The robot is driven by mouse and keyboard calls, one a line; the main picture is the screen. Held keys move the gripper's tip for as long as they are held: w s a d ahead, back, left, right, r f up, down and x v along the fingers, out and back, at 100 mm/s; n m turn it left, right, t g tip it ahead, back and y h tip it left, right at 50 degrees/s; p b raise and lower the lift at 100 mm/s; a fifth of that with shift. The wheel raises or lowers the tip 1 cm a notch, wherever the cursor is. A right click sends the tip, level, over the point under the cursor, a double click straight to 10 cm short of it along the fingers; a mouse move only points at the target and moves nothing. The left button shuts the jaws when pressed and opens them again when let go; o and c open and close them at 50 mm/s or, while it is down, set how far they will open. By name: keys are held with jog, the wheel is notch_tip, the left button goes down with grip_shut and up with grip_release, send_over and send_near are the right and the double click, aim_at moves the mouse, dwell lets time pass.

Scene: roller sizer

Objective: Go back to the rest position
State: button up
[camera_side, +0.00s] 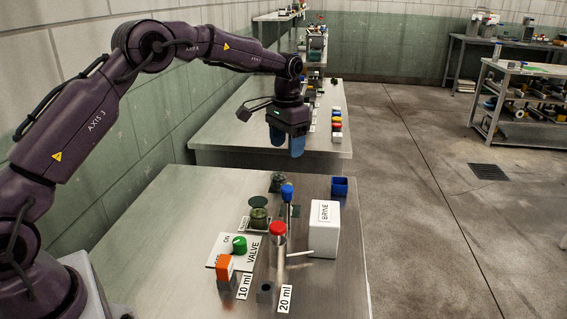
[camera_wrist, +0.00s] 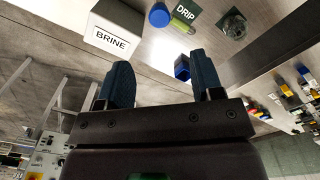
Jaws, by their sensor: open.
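My gripper (camera_side: 287,148) is in the air above the far end of the steel table (camera_side: 165,215), with its blue fingers pointing down. In the wrist view my gripper (camera_wrist: 163,84) shows two dark blue fingers set apart with nothing between them. A white BRINE box (camera_side: 324,230) stands on the table's right side, and it also shows in the wrist view (camera_wrist: 112,28). A small blue open box (camera_side: 340,187) is near the far right corner, below and right of the fingers; the wrist view shows it (camera_wrist: 182,68) behind the fingers.
A second steel table (camera_side: 225,130) with colored items stands behind. The air around my gripper looks clear.

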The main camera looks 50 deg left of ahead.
jog(key=shift+w, duration=0.1)
jog(key=s+d+r+t, duration=0.2)
jog(key=s+d+r, duration=0.1)
jog(key=s, duration=0.8)
jog(key=s+d+r+t, duration=0.1)
jog(key=s+d+r, duration=0.2)
jog(key=s, duration=0.8)
jog(key=s+d+r+t, duration=0.2)
jog(key=s+d+r, duration=0.2)
jog(key=s, duration=0.6)
jog(key=shift+s+r+t, duration=0.3)
jog(key=shift+s+r, duration=0.1)
jog(key=shift+r, duration=0.8)
